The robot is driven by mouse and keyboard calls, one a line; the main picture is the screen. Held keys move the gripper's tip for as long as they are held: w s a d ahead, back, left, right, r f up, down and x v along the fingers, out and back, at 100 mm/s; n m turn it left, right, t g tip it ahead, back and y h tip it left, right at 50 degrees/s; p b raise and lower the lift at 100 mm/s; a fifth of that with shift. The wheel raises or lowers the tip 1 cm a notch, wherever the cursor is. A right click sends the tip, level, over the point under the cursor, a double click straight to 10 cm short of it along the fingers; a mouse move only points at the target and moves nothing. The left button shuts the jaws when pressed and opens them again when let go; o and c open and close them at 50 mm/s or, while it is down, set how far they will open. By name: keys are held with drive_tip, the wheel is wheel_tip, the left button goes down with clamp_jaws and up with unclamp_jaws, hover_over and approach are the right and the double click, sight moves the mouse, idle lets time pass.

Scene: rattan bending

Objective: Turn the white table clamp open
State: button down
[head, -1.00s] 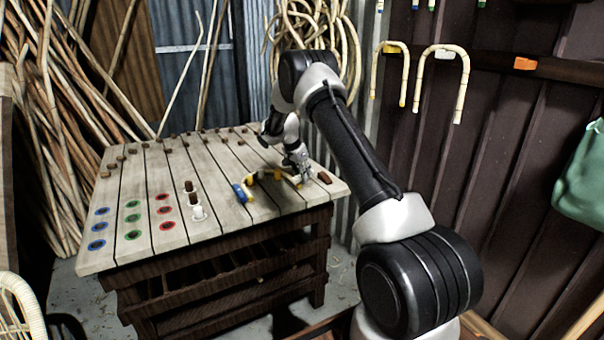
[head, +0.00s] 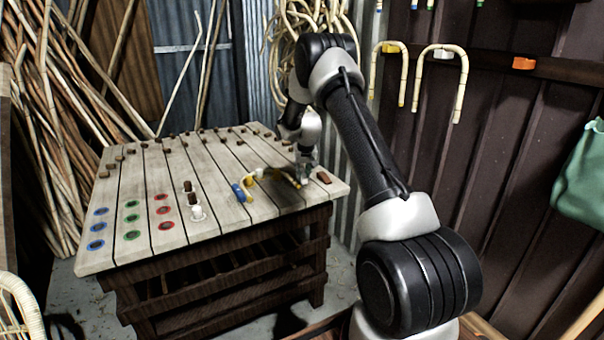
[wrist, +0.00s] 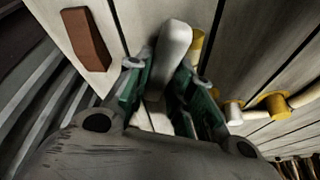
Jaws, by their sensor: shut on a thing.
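The white table clamp (wrist: 174,48) shows in the wrist view as a rounded pale bar standing between my fingers. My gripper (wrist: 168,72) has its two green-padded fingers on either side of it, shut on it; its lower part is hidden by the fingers. In the head view my gripper (head: 305,178) points down at the right part of the table, and the clamp is too small there to tell apart from it. A curved pale rattan rod (head: 282,175) with yellow fittings lies just left of my gripper; in the wrist view a yellow fitting (wrist: 275,104) is to the right.
A reddish-brown block (wrist: 87,38) lies left of my fingers, near the edge of the plank table (head: 225,215). A blue fitting (head: 240,192) and a white holder (head: 197,213) stand further left. Several brown pegs line the back. Bent canes (head: 440,50) hang on the wall.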

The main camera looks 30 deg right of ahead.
drive_tip(key=shift+w+r+n+y, duration=0.1)
drive_tip(key=shift+n+y, duration=0.2)
drive_tip(key=shift+n, duration=0.6)
drive_tip(key=shift+w+r+n+y, duration=0.1)
drive_tip(key=shift+n+y, duration=0.2)
drive_tip(key=shift+n, duration=0.6)
drive_tip(key=c, duration=1.3)
unclamp_jaws()
drive_tip(key=shift+o, duration=0.3)
drive_tip(key=shift+f, duration=0.1)
drive_tip(key=shift+s, duration=0.1)
drive_tip(key=v, duration=1.2)
drive_tip(key=shift+s+d+f, duration=0.1)
